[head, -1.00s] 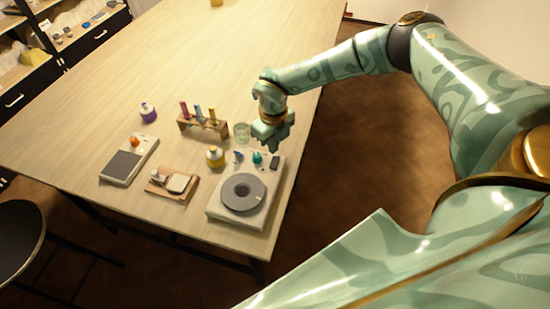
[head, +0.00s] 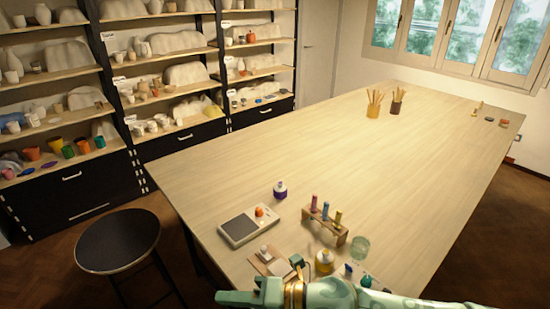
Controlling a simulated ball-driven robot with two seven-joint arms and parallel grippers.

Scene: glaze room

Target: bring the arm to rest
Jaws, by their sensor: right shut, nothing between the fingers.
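My right arm, pale green with gold bands, comes in low from the right along the bottom edge. Its right gripper (head: 240,296) is shut and empty, pointing left at the bottom of the view, in front of the small wooden board (head: 258,263). I cannot tell how high it is or whether it is over the table (head: 330,150). The arm hides the white device with the grey disc seen earlier. My left gripper is not in view.
Near the arm stand a yellow jar (head: 324,262), a glass (head: 360,247), a rack of tubes (head: 327,230), a scale (head: 249,226) and a purple-based bottle (head: 280,190). A black stool (head: 118,240) stands left. The table's middle is clear. Stocked shelves (head: 160,87) line the back.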

